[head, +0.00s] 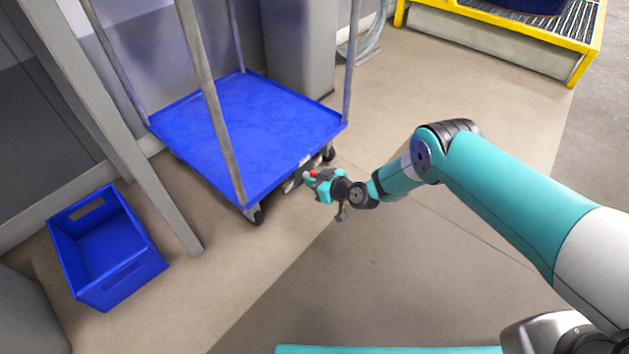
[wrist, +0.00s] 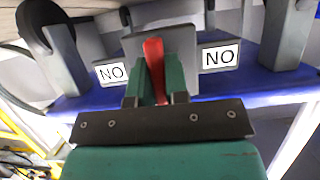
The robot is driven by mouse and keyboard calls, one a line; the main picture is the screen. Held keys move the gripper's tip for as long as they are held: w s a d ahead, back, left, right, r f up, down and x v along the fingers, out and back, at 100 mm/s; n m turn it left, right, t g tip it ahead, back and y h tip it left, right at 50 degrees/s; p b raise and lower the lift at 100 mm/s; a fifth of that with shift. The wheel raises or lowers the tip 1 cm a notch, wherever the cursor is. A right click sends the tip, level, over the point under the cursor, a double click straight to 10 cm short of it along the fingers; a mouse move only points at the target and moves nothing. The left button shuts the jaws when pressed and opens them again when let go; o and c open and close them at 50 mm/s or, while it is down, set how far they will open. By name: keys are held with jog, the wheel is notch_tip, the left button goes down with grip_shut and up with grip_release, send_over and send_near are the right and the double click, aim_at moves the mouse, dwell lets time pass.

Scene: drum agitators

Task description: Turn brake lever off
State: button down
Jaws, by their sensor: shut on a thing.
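The brake lever is red and shows in the wrist view (wrist: 155,68), upright in the picture between my fingers, in front of a grey plate (wrist: 180,45). Its red tip also shows in the head view (head: 312,173) at the near edge of the blue cart (head: 250,125). My gripper (wrist: 158,75) is shut on the lever, with a green finger on each side. In the head view my gripper (head: 318,180) is low beside the cart's front right edge. Two white labels reading "NO" flank the plate, one left (wrist: 111,73) and one right (wrist: 220,57). The lever's base is partly hidden by the fingers.
Cart casters (head: 254,216) stand near my gripper. A blue crate (head: 105,250) lies on the floor at left, beside a grey post (head: 150,150). A yellow-framed grated platform (head: 505,35) is at the back right. The floor in front of the cart is clear.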

jog(key=shift+s+f, duration=0.15)
jog(key=c, duration=1.1)
grip_release()
jog(key=shift+d+r, duration=0.2)
jog(key=shift+r, duration=0.05)
jog(key=shift+p+v, duration=5.5)
jog(key=shift+v, duration=2.95)
jog(key=shift+r, duration=0.1)
